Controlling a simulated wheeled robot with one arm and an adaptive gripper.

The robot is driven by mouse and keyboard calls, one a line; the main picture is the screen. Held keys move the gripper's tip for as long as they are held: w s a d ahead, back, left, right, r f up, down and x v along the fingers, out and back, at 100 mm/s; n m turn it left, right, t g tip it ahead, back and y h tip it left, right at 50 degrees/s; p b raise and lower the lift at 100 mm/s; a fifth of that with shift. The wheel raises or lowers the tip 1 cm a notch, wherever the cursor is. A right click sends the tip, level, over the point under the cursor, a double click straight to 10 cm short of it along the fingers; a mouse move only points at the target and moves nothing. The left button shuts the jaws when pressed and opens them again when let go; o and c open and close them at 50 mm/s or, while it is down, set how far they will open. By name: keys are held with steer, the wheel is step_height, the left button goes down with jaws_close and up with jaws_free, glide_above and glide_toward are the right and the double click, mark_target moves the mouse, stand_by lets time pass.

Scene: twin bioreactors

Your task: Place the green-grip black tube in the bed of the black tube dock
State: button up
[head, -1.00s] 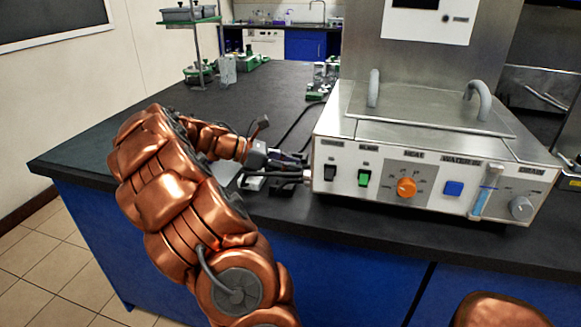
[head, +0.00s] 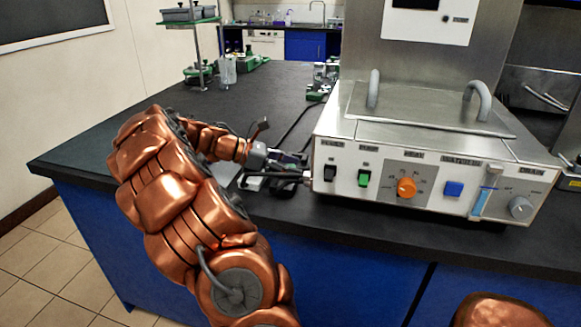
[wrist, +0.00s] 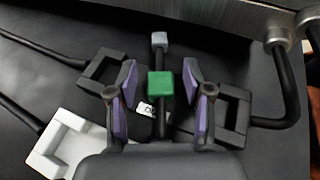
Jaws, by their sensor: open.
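My gripper (wrist: 158,78) is open in the wrist view, with its purple-padded fingers apart on either side of the green grip (wrist: 160,84). Gaps show between the grip and both fingers. The grip sits on a black tube with a grey tip (wrist: 160,40), pointing up the picture. Two black docks with square recesses flank it, one at left (wrist: 92,72) and one at right (wrist: 233,112). I cannot tell which is the black tube dock. In the head view my gripper (head: 287,157) is small, left of the machine, and the tube is not clear.
A white dock (wrist: 62,150) lies at lower left in the wrist view. Black hoses run to the docks, and one curves from the metal fittings (wrist: 277,38). The white control-panel machine (head: 430,185) stands close right of my gripper.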

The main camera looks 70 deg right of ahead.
steer(key=p+v, duration=0.1)
steer(key=v, duration=0.9)
steer(key=shift+w+a+r, duration=0.1)
steer(key=shift+w+a, duration=0.05)
steer(key=shift+w, duration=0.15)
steer(key=shift+w+a+r, duration=0.25)
steer(key=shift+w+a, duration=0.1)
steer(key=shift+w, duration=0.15)
steer(key=shift+a, duration=0.3)
steer(key=a, duration=0.2)
steer(key=s+a+m+t, duration=0.1)
steer(key=a, duration=0.2)
steer(key=a+t, duration=0.1)
steer(key=a, duration=0.2)
steer(key=shift+s+m, duration=0.2)
steer(key=shift+m, duration=0.2)
steer(key=s+a+f+m+t+y, duration=0.1)
steer(key=s+a+f, duration=0.3)
steer(key=a, duration=0.7)
steer(key=s+a+f+m+t+y, duration=0.1)
steer(key=s+a+f+t+y, duration=0.2)
steer(key=a, duration=0.9)
steer(key=s+a+f+m+t+y, duration=0.2)
steer(key=s+a+f, duration=0.3)
steer(key=a, duration=0.7)
steer(key=shift+t, duration=0.4)
